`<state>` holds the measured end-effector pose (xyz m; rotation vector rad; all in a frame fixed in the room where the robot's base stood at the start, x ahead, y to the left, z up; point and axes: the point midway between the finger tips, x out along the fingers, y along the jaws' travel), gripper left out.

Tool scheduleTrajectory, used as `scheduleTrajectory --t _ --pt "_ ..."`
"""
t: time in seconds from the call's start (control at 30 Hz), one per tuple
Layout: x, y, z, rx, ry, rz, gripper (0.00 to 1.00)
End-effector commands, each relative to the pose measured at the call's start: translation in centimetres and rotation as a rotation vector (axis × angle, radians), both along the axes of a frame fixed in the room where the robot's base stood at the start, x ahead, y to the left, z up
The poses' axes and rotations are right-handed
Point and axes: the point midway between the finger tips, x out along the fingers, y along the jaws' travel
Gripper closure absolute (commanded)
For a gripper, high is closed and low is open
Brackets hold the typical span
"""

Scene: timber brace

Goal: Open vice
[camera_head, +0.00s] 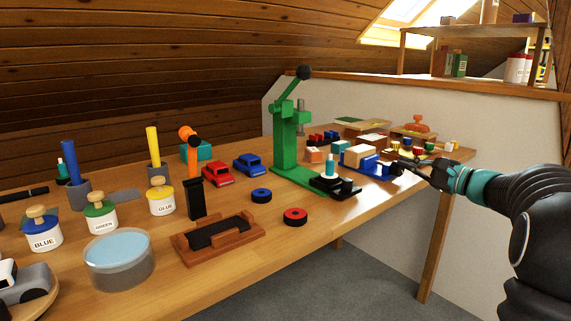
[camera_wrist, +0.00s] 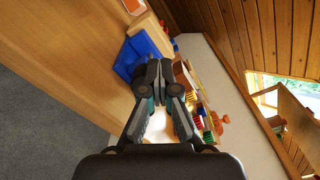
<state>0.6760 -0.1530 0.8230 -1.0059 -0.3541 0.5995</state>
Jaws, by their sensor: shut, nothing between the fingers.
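The blue vice (camera_head: 370,166) stands near the right end of the workbench, close to its front edge. A pale wooden block (camera_head: 358,154) shows at the vice; I cannot tell whether it is clamped. My gripper (camera_head: 397,168) is just right of the vice, its fingers pointing left towards it. In the wrist view the vice (camera_wrist: 132,54) lies just beyond and left of my shut, empty fingertips (camera_wrist: 159,72). The fingers and wrist hide part of the vice there, and I cannot tell whether they touch it. The vice's handle is not clear in either view.
A green press (camera_head: 290,150) stands left of the vice, with a black fixture (camera_head: 335,186) at its foot. Behind are coloured parts and an orange-knobbed board (camera_head: 417,125). Paint jars (camera_head: 100,217) and toy cars (camera_head: 218,174) stand further left. The workbench edge drops to open floor.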

Motion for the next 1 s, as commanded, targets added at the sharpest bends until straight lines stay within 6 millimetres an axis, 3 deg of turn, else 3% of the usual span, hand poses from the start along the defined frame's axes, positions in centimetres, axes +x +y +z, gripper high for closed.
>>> scheduleTrajectory --t 0.03,0.6,1.0 --pt "0.4 0.7 0.0 0.001 -0.003 0.009 1.00" --pt "0.0 1.3 -0.9 0.001 0.004 0.014 1.00" --pt "-0.6 0.4 -1.2 0.000 0.002 -0.004 1.00"
